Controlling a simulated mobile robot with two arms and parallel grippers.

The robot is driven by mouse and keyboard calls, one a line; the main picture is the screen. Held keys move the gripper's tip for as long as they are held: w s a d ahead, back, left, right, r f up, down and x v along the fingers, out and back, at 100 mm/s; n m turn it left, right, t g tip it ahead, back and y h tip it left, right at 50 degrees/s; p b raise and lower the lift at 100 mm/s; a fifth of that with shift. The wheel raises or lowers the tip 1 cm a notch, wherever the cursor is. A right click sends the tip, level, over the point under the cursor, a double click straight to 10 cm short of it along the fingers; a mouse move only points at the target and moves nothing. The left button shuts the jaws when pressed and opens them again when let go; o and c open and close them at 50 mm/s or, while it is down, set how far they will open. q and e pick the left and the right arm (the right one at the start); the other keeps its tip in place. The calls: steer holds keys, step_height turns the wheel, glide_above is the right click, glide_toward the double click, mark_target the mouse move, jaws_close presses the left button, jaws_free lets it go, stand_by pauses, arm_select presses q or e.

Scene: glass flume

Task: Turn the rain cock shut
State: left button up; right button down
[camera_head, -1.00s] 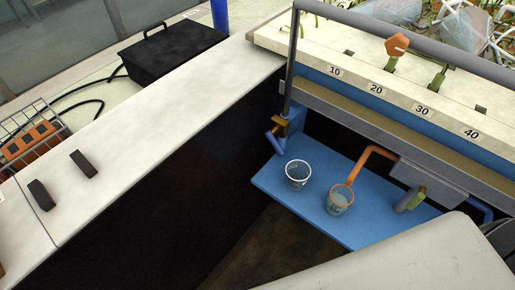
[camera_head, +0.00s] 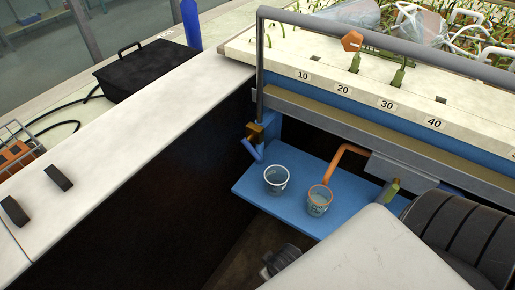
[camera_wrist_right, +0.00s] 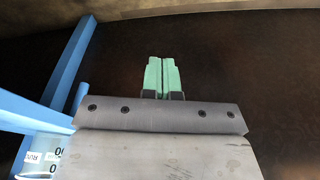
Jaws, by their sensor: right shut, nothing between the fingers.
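A brass cock (camera_head: 255,132) with a blue spout sits on the upright at the left end of the flume. A second fitting with a yellow-green part (camera_head: 391,188) is under the flume to the right, partly hidden by my pale arm cover. I cannot tell which one is the rain cock, nor how either is turned. My right gripper (camera_wrist_right: 164,78) shows in the right wrist view with its pale green fingers together and empty, touching nothing, before a dark background. In the head view its fingers are hidden. My left gripper is out of view.
A grey rail (camera_head: 400,48) runs above the flume. Blue bars (camera_wrist_right: 68,70) and a labelled cup (camera_wrist_right: 40,158) are left in the wrist view.

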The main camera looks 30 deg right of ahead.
steer(key=w+r+t+y+b, duration=0.1)
steer(key=w+r, duration=0.4)
steer(key=r, duration=0.4)
steer(key=w+r+y, duration=0.1)
steer(key=w+r, duration=0.4)
steer(key=r, duration=0.4)
steer(key=w+d+r+m+h, duration=0.1)
steer(key=w+d+r+m, duration=0.5)
steer(key=d, duration=0.3)
steer(key=w+d+r+m, duration=0.4)
steer(key=w+d+r, duration=0.2)
steer(key=d+r, duration=0.3)
steer(key=a+x, duration=0.2)
steer(key=x, duration=1.1)
steer(key=shift+a+b, duration=0.15)
steer(key=shift+b, duration=0.2)
